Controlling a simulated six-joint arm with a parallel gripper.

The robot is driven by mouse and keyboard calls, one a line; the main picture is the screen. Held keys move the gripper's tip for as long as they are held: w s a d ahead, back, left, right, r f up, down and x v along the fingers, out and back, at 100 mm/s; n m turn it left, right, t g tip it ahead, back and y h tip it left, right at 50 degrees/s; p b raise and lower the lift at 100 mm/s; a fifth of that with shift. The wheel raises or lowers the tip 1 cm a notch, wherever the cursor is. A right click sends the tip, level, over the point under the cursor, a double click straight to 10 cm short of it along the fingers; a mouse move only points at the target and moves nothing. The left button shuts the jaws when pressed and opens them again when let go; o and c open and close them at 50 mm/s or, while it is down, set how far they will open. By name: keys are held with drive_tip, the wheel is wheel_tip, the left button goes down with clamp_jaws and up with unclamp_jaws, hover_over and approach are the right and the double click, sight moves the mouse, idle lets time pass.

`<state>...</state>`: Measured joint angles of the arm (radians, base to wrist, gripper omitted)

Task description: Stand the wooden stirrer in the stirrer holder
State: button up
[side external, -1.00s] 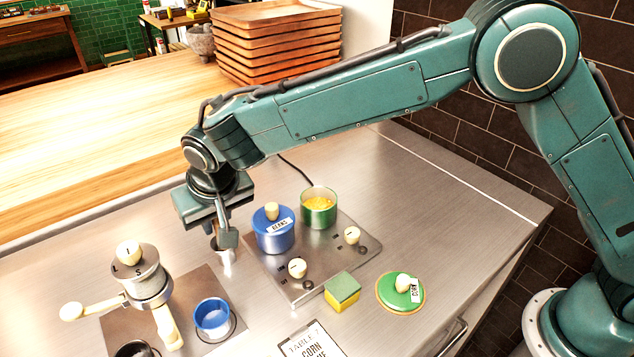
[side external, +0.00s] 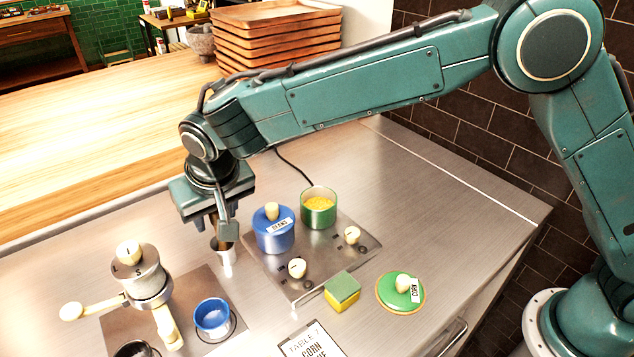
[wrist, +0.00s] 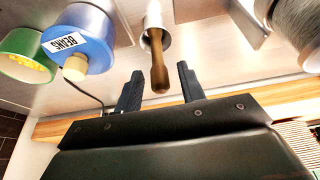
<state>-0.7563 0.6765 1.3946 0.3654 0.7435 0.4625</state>
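The wooden stirrer (wrist: 157,62) stands in the small metal stirrer holder (side external: 226,262), its brown handle end pointing up toward the wrist camera. In the wrist view the pale holder (wrist: 153,17) surrounds the stirrer's lower part, which is hidden inside. My gripper (wrist: 159,88) is open, with one dark finger on each side of the handle and visible gaps between. In the side view my gripper (side external: 222,230) is just above the holder, and its near finger hides part of the stirrer.
A blue BEANS pot (side external: 273,238) and a green pot of corn (side external: 319,212) stand on the cooker right of the holder. A grinder (side external: 145,280) with arms and a blue cup (side external: 213,315) are at the front left. A sponge (side external: 342,290) and green lid (side external: 400,291) lie at right.

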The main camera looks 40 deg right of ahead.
drive_tip(key=v, duration=1)
drive_tip(key=shift+f, duration=0.1)
drive_tip(key=s+d+r, duration=0.3)
drive_tip(key=d, duration=0.5)
drive_tip(key=s+d+r, duration=0.2)
drive_tip(key=d+r, duration=0.1)
drive_tip(key=d, duration=0.5)
drive_tip(key=s+d+r, duration=0.3)
drive_tip(key=d, duration=0.5)
drive_tip(key=s+d+f, duration=0.2)
drive_tip(key=s+d, duration=0.3)
drive_tip(key=s, duration=0.4)
drive_tip(key=s+d+f+t, duration=0.1)
drive_tip(key=s+d+f, duration=0.2)
drive_tip(key=s+d, duration=0.3)
drive_tip(key=s, duration=0.3)
drive_tip(key=shift+s+d+f, duration=0.15)
drive_tip(key=shift+s+f, duration=0.15)
